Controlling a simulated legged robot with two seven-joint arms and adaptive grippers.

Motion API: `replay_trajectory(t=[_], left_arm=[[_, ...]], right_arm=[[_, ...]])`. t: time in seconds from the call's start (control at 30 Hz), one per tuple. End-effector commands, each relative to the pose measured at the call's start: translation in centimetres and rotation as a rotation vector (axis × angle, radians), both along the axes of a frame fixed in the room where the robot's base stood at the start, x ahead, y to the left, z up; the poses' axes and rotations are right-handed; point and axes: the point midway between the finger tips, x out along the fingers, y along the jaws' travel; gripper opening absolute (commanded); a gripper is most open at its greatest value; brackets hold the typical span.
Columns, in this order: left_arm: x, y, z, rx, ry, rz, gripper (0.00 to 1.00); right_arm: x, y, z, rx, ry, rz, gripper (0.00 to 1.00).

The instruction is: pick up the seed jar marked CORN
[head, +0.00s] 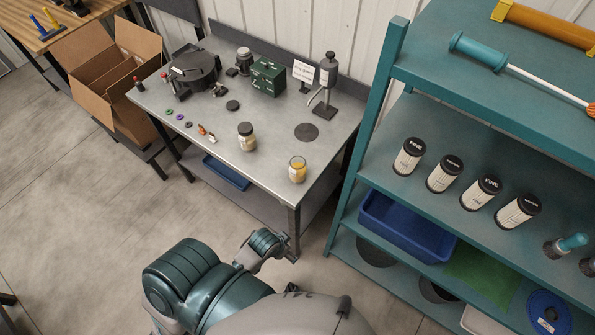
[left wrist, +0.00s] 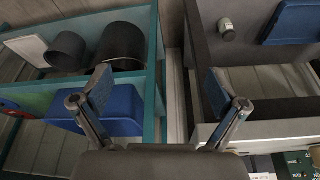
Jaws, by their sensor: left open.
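Two seed jars stand upright on the grey metal table (head: 215,110) in the head view. One jar (head: 297,170) has yellow contents and stands near the right front corner. The other jar (head: 246,137) has paler beige contents and stands left of it, farther back. Their labels are too small to read, so the CORN mark cannot be made out. My left gripper (head: 287,243) is low in front of the table's front right leg, apart from both jars. In the left wrist view its two fingers (left wrist: 160,95) are spread with nothing between them. My right gripper is not in view.
A teal shelf unit (head: 392,75) with several black-lidded canisters stands close on the right, with a blue bin (head: 405,228) below. On the table are a black round device (head: 194,72), a green box (head: 267,77) and a dispenser bottle (head: 327,75). A cardboard box (head: 110,65) stands left.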

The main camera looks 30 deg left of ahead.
Motion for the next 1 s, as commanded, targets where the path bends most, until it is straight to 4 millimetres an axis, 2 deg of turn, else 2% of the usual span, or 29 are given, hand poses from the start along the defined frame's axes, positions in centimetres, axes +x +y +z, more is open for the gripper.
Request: replay_trajectory(t=[0.03,0.1,0.27,0.37,0.47,0.57,0.7,0.8,0.9,1.0], left_arm=[[1.2,0.1,2.2,-0.004,-0.034,-0.061,0.97],[2.3,-0.1,3.6,-0.017,-0.052,-0.139,0.97],[5.2,0.4,5.5,-0.044,-0.081,-0.31,0.97],[7.3,1.4,6.7,-0.054,-0.094,-0.409,0.97],[9.8,3.2,8.4,-0.062,-0.103,-0.499,0.97],[12.7,6.0,11.4,-0.071,-0.113,-0.573,0.97],[16.5,10.7,17.6,-0.092,-0.141,-0.621,0.97],[18.2,13.3,22.2,-0.111,-0.174,-0.622,0.97],[19.0,14.8,25.5,-0.127,-0.202,-0.614,0.97],[19.4,15.1,26.7,-0.139,-0.217,-0.609,0.97]], right_arm=[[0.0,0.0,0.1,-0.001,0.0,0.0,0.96],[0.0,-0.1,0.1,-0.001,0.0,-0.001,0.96],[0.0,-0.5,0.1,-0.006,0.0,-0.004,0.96],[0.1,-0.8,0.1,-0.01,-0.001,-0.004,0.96],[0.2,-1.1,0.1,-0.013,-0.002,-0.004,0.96],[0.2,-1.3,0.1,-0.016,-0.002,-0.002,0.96],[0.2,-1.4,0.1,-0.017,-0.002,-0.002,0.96],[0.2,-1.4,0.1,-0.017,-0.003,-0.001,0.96],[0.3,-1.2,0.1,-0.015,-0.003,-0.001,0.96],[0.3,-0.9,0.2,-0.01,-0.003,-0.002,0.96]])
